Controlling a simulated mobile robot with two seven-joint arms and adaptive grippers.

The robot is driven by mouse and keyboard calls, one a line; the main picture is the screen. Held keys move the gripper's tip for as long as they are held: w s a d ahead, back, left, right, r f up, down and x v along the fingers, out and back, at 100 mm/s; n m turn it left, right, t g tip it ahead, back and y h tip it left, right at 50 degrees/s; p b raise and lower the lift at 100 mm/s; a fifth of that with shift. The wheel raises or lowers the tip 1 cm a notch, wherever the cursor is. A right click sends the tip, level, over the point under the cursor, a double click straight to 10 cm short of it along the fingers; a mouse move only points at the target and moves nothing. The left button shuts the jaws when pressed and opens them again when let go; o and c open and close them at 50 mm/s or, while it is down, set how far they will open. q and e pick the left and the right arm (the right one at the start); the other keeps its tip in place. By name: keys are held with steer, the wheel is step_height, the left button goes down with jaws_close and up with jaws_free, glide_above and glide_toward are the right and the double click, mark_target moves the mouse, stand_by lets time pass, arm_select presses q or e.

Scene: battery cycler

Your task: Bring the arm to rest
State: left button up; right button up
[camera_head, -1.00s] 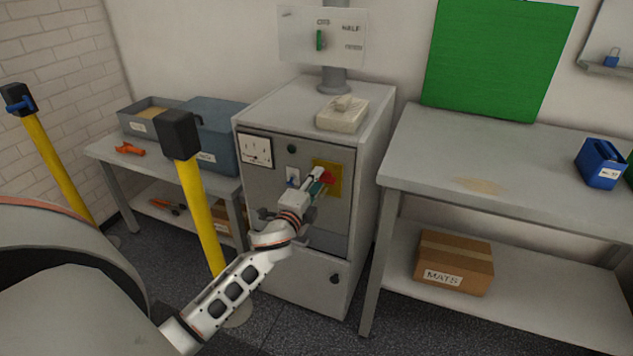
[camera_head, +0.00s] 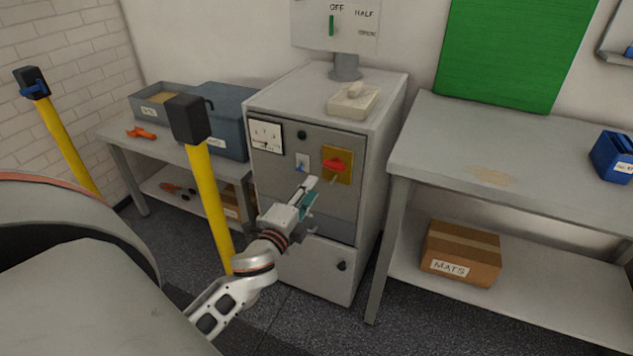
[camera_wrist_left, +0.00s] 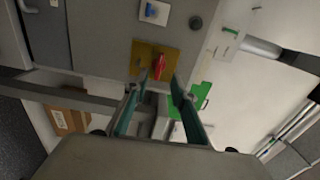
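The grey battery cycler cabinet (camera_head: 287,226) stands in the middle of the head view. A red rotary handle (camera_head: 334,166) sits on a yellow plate (camera_head: 346,177) on its front; in the left wrist view the handle (camera_wrist_left: 158,66) is ahead of the fingertips. My left gripper (camera_head: 308,189) is in front of the panel, below and left of the handle, apart from it. In the left wrist view its two teal fingers (camera_wrist_left: 157,95) are spread with nothing held between them. My right gripper is not in view.
A yellow post (camera_head: 211,205) with a dark top stands close to my left arm. A grey table (camera_head: 520,165) is at the right, with a MATS box (camera_head: 460,254) on its lower shelf. A low bench with bins (camera_head: 226,120) is at the left. A white block (camera_head: 352,101) lies on the cabinet.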

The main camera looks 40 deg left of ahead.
arm_select(q)
steer(key=shift+s+d, duration=0.1)
steer(key=shift+s, duration=0.4)
steer(key=s+d+f+n+g+h+p, duration=0.4)
steer(key=s+d+f+n, duration=0.6)
steer(key=s+d+f, duration=1.1)
steer(key=s+g+h, duration=0.1)
steer(key=g+h, duration=0.1)
steer(key=h, duration=0.1)
steer(key=shift+d+f+n+g+p, duration=0.2)
steer(key=shift+d+n+g+p, duration=0.1)
steer(key=shift+n+g+p, duration=0.1)
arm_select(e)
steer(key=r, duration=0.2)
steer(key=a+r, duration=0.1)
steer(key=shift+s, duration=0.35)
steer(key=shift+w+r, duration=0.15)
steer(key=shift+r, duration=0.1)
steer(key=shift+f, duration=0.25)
